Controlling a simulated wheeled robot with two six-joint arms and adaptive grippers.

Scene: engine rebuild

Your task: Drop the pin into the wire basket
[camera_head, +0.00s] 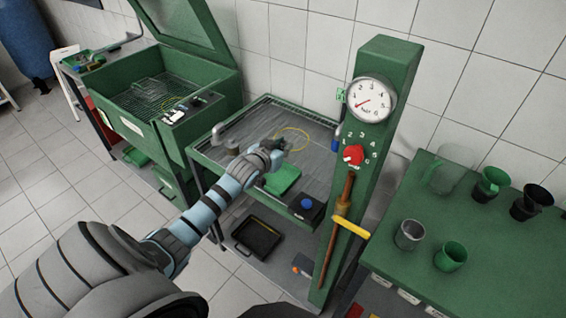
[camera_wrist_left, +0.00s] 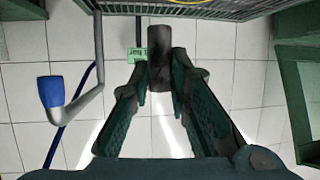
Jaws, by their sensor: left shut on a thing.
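My left gripper (camera_head: 277,148) is over the grey metal worktable in the middle of the head view. In the left wrist view its two fingers (camera_wrist_left: 160,78) are shut on a dark cylindrical pin (camera_wrist_left: 159,46), which sticks out past the fingertips. The pin is too small to make out in the head view. A wire basket (camera_head: 150,89) sits inside the open green washer cabinet, to the left of and apart from my left gripper. My right gripper is in neither view.
The green cabinet (camera_head: 140,131) has its lid raised. A green bench (camera_head: 480,255) with cups is farther right.

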